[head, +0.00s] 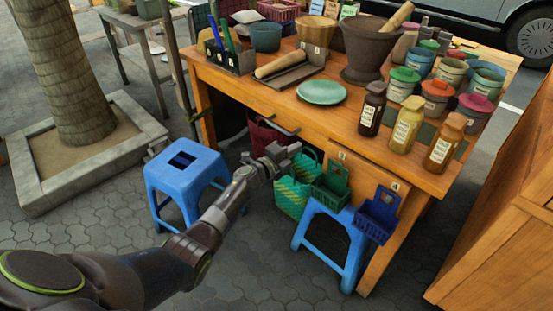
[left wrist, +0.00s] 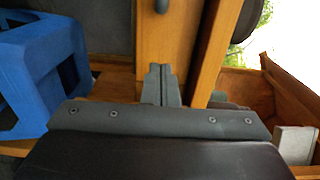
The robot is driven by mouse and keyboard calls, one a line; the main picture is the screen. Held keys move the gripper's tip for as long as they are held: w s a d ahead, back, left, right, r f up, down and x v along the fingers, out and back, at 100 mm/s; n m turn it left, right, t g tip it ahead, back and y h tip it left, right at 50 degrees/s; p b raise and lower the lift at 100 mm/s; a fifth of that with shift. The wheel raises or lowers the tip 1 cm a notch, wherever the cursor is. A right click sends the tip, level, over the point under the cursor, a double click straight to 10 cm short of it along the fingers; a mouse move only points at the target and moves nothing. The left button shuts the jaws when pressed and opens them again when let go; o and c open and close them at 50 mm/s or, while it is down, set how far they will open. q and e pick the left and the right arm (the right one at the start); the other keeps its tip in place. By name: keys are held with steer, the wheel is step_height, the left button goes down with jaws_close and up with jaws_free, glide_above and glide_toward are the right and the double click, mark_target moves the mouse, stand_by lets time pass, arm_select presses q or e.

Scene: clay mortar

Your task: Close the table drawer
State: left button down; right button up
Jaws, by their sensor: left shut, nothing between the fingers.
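The wooden table (head: 222,92) stands in front of me. A dark bar handle (head: 274,125) sits on its long front side, marking the drawer. How far the drawer is out is hard to tell in the head view. My left gripper (head: 291,152) is shut and empty, just below and in front of the handle. In the left wrist view the shut fingertips (left wrist: 161,80) are close to a wooden panel (left wrist: 160,40), with a dark gap beside it. I cannot tell whether they touch it. My right gripper is out of view.
A blue stool (head: 185,168) stands left of my arm, and another blue stool (head: 322,228) stands under the table. Green baskets (head: 294,196) and a blue caddy (head: 378,213) are near the gripper. Bowls, jars and a mortar (head: 373,45) crowd the tabletop. A wooden cabinet (head: 505,220) stands right.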

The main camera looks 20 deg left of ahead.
arm_select(q)
steer(key=p+v, duration=0.2)
steer(key=v, duration=0.5)
steer(key=shift+s+r, duration=0.2)
steer(key=shift+s, duration=0.15)
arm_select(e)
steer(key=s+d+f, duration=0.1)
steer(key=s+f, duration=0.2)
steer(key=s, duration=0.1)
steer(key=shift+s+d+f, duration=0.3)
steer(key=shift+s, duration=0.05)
